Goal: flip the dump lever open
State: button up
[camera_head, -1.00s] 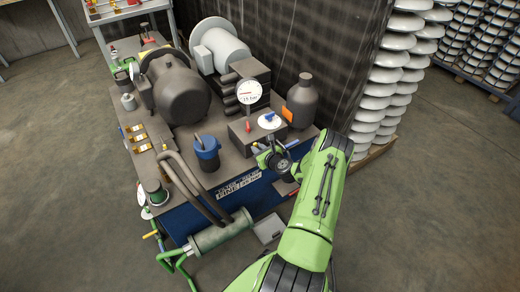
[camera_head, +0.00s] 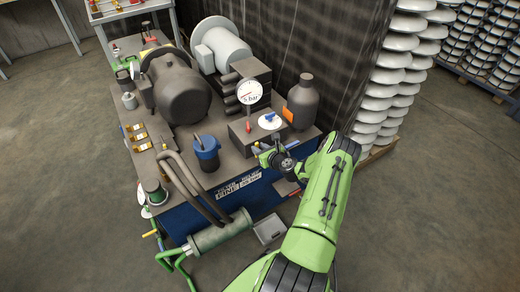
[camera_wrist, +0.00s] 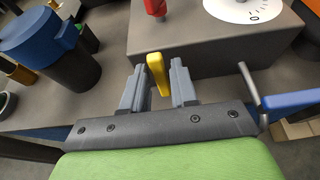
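A short yellow lever (camera_wrist: 157,74), which I take to be the dump lever, stands up between my fingertips in the wrist view. My gripper (camera_wrist: 160,85) is open around it, one grey finger on each side. The left finger is close to the lever; a wider gap shows at the right finger. I cannot tell whether the left finger touches it. In the head view my gripper (camera_head: 277,160) is at the front right edge of the bench, and the lever there is too small to make out clearly.
A grey box behind the lever carries a red handle (camera_wrist: 155,8) and a white dial (camera_wrist: 238,8). A round gauge (camera_head: 250,93) stands above it. A blue-lidded pot (camera_head: 207,152) is to the left, a dark bottle (camera_head: 302,100) to the right. A blue handle (camera_wrist: 292,101) is right of my gripper.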

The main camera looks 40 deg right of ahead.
jog(key=p+v, duration=0.4)
jog(key=v, duration=1.1)
jog(key=shift+s+r, duration=0.25)
jog(key=shift+a, duration=0.1)
